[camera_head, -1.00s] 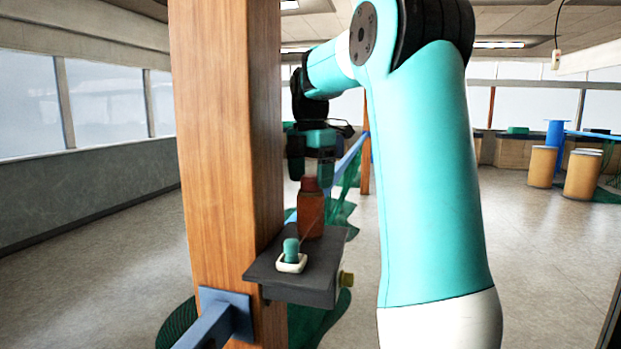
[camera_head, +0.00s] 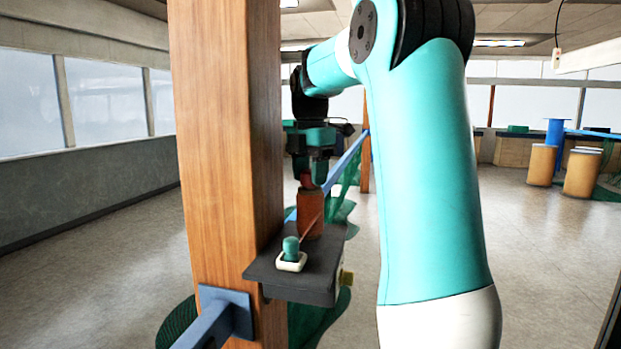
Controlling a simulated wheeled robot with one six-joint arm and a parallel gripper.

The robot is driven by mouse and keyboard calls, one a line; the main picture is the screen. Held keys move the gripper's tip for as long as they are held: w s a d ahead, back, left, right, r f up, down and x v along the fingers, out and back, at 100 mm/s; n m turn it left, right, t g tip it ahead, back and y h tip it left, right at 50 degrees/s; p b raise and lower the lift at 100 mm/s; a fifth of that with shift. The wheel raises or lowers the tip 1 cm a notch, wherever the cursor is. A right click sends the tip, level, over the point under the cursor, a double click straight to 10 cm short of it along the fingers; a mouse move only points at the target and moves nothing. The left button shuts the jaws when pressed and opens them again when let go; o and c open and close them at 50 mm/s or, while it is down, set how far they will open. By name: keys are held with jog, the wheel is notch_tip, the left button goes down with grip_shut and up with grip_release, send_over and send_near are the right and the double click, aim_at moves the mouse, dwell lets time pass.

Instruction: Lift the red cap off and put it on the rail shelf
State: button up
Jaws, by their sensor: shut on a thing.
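The red cap (camera_head: 307,182) sits at the top of an orange-brown bottle (camera_head: 311,215). The bottle stands upright on a dark grey shelf (camera_head: 322,268) beside the wooden post. My gripper (camera_head: 309,177) is above the bottle with its fingers down around the cap, shut on it. The fingers partly cover the cap. I see no clear gap between the cap and the bottle.
A small white dish with a teal piece (camera_head: 291,248) sits at the shelf's front, with a thin reddish stick near it. The thick wooden post (camera_head: 228,150) rises just left. A blue rail (camera_head: 347,160) and green netting (camera_head: 350,185) lie behind.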

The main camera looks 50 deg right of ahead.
notch_tip(320, 180, up, 19)
jog(key=p, duration=0.2)
jog(key=shift+r+p, duration=0.15)
jog(key=shift+p, duration=0.15)
dwell(0.4)
